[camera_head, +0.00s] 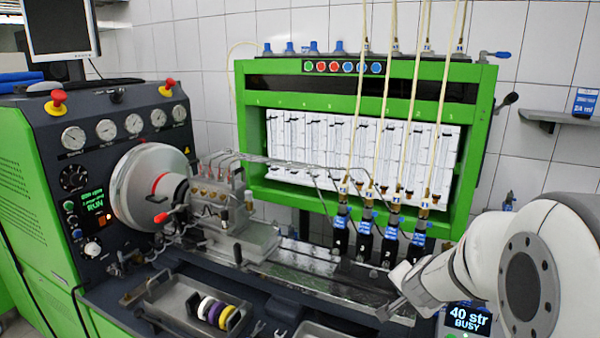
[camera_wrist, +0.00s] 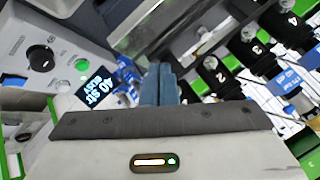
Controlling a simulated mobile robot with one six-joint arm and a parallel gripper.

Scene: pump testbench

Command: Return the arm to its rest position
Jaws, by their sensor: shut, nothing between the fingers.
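My arm (camera_head: 520,265) is white and reaches in from the right edge in the head view, in front of the test bench. My gripper (camera_wrist: 160,75) shows in the wrist view with its blue-grey fingers together and nothing between them. In the head view the end of the arm is low at the right, in front of the injector row, and the fingers are hard to make out. In the wrist view the fingers point towards the gap between a control box and the numbered black injectors (camera_wrist: 250,48).
A control box with a display reading "40 str BUSY" (camera_head: 466,319) stands close to the arm; its display (camera_wrist: 100,88) also shows in the wrist view. Black injectors (camera_head: 365,240) with hoses stand behind. A tray (camera_head: 165,300) with coloured rings is at the front left.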

